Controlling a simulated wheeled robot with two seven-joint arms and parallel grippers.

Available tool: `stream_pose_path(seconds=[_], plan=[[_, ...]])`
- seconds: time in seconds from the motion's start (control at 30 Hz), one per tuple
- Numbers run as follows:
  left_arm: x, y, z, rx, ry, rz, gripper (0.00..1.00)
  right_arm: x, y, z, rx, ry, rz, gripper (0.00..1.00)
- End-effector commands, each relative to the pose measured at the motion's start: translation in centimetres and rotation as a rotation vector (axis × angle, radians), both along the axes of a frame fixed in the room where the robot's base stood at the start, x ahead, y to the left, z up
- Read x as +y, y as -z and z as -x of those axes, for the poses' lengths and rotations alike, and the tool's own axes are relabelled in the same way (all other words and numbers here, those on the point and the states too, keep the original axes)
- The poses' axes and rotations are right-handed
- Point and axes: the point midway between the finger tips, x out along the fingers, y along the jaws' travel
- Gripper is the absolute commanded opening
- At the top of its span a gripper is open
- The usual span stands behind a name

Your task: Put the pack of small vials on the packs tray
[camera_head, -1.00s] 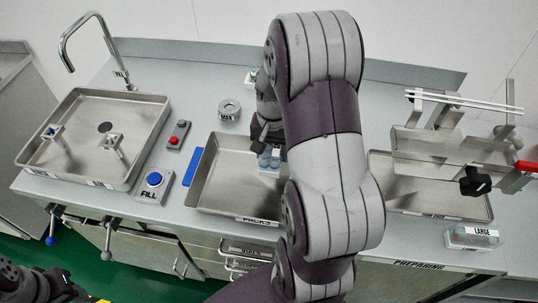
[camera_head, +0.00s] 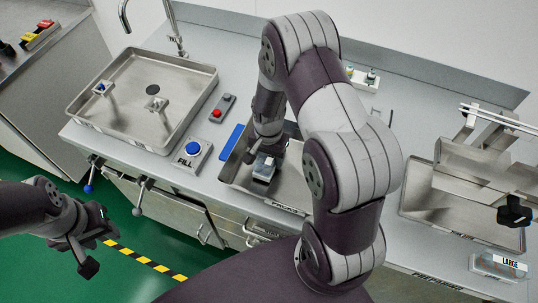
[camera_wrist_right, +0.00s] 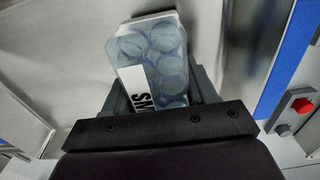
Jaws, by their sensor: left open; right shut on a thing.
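The pack of small vials (camera_wrist_right: 150,62) is a clear box with several round vials and a white label reading "SM". My right gripper (camera_wrist_right: 165,95) is shut on its near end. In the head view the pack (camera_head: 263,172) is over the packs tray (camera_head: 285,208), inside its outline. My right gripper (camera_head: 267,158) is above it and the arm hides the tray's right side. I cannot tell whether the pack touches the tray floor. My left gripper (camera_head: 97,250) is open and empty, over the green floor in front of the counter.
A blue strip (camera_head: 232,142) lies along the tray's left side. The FILL button (camera_head: 192,150) and a red-button box (camera_head: 221,108) are further left, beside the sink basin (camera_head: 150,95). A large vial pack (camera_head: 500,265) and a metal rack (camera_head: 485,165) stand right.

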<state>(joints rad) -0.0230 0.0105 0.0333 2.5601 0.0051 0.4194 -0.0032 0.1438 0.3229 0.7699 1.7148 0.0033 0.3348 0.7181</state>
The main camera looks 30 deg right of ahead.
Motion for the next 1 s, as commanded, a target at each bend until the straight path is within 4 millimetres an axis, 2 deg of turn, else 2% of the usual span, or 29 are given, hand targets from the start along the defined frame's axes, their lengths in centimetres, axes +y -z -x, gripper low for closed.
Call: stream_pose_path(seconds=[0.5, 0.53, 0.6, 0.87, 0.97, 1.0], plan=[[0.0, 0.4, 0.0, 0.0, 0.0, 0.0, 0.43, -0.1, 1.2, 0.0, -0.001, 0.0, 0.0, 0.22], [0.0, 0.4, 0.0, 0.0, 0.0, 0.0, 0.43, -0.1, 1.2, 0.0, -0.001, 0.0, 0.0, 0.6], [0.0, 0.4, 0.0, 0.0, 0.0, 0.0, 0.43, -0.1, 1.1, 0.0, -0.001, 0.0, 0.0, 0.82], [0.0, 0.3, 0.0, 0.0, 0.0, 0.0, 0.43, -0.1, 1.1, 0.0, -0.001, 0.0, 0.0, 0.82], [0.0, -0.4, 0.0, 0.0, 0.0, 0.0, 0.43, -0.1, 0.1, 0.0, -0.001, 0.0, 0.0, 0.82], [0.0, 0.0, 0.0, 0.0, 0.0, 0.0, 0.43, -0.1, -0.3, -0.1, -0.004, 0.0, 0.0, 0.82]])
